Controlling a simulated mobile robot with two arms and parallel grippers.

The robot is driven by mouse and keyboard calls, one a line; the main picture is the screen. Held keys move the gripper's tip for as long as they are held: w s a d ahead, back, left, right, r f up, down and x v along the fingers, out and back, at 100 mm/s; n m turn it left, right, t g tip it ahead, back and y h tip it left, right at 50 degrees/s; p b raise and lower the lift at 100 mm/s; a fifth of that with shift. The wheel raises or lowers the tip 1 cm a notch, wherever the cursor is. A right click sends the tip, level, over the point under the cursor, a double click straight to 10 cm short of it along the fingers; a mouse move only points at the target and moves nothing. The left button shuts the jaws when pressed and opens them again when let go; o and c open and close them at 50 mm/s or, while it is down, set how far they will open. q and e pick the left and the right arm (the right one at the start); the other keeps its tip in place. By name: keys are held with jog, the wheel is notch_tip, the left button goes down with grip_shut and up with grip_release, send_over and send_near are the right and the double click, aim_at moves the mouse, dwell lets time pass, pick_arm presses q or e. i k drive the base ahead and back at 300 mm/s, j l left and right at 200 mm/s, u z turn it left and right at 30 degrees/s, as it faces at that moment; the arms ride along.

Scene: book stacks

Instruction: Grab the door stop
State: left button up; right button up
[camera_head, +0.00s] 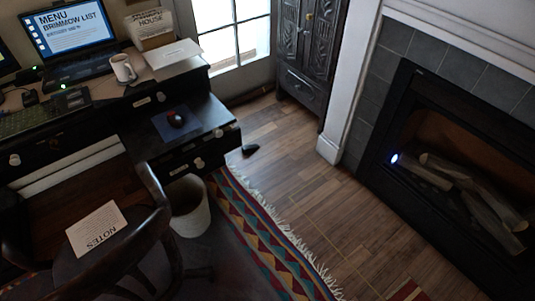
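A small dark wedge-like object (249,149), which looks like the door stop, lies on the wooden floor just right of the black desk's open drawer. It is small and its exact shape is hard to tell. Neither of my grippers shows in the head view, so nothing is seen touching it.
A black desk (75,135) with a laptop (70,40) fills the left. A waste bin (189,205), wooden chair (110,250) and patterned rug (265,240) are nearer. A carved cabinet (309,50) and fireplace (450,160) bound the right. The wooden floor between is clear.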

aim_at(246, 149)
jog(key=i+l+u, duration=0.1)
jog(key=u, duration=0.3)
jog(key=i+u, duration=0.1)
jog(key=u, duration=2.4)
jog(key=k+l+u, duration=0.1)
jog(key=u, duration=0.35)
jog(key=k+l+u, duration=0.15)
jog(key=u, duration=0.3)
jog(key=k+l+u, duration=0.15)
jog(key=u, duration=0.25)
jog(key=k+u, duration=0.2)
jog(key=u, duration=0.25)
jog(key=k+l+u, duration=0.1)
jog(key=k+u, duration=0.5)
jog(key=u, duration=0.2)
jog(key=k+j+u, duration=0.1)
jog(key=k+u, duration=0.25)
jog(key=k+l+u, duration=0.1)
jog(key=k+u, duration=0.95)
jog(key=k+j+u, duration=0.15)
jog(key=u, duration=0.25)
jog(key=k+j+u, duration=0.35)
jog(key=l+u, duration=0.1)
jog(key=u, duration=2.8)
